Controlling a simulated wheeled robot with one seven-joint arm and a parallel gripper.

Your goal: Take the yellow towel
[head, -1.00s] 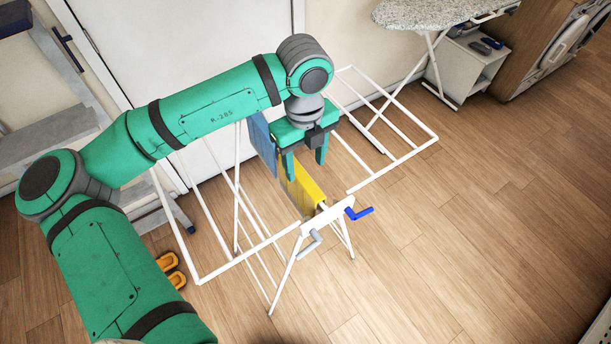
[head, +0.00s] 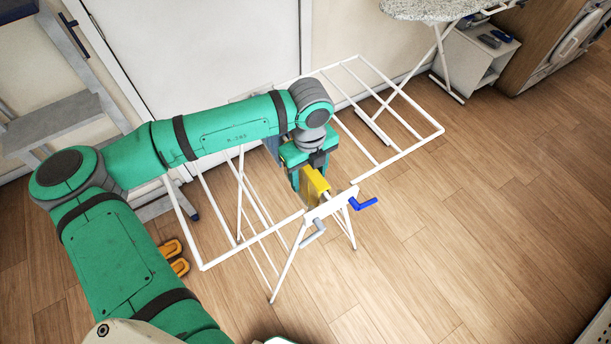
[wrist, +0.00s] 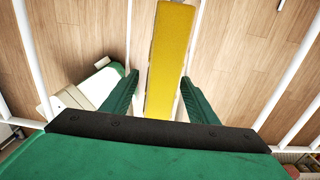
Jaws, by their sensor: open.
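The yellow towel (head: 315,184) hangs over the middle bar of a white drying rack, near the rack's front end. My gripper (head: 309,176) is right above and around the towel's top in the head view, where the arm hides part of it. In the wrist view the towel (wrist: 168,60) is a long yellow strip running between the two green fingers of my gripper (wrist: 160,90). The fingers are open, with a gap on each side of the towel. Whether they reach below its top edge is hard to tell.
The white drying rack (head: 404,154) spreads its wings to both sides. A blue cloth (head: 272,148) hangs behind my gripper, mostly hidden. A blue handle (head: 363,204) and a grey one (head: 313,233) stick out at the rack's front. Orange slippers (head: 175,257) lie on the floor. Open floor is at right.

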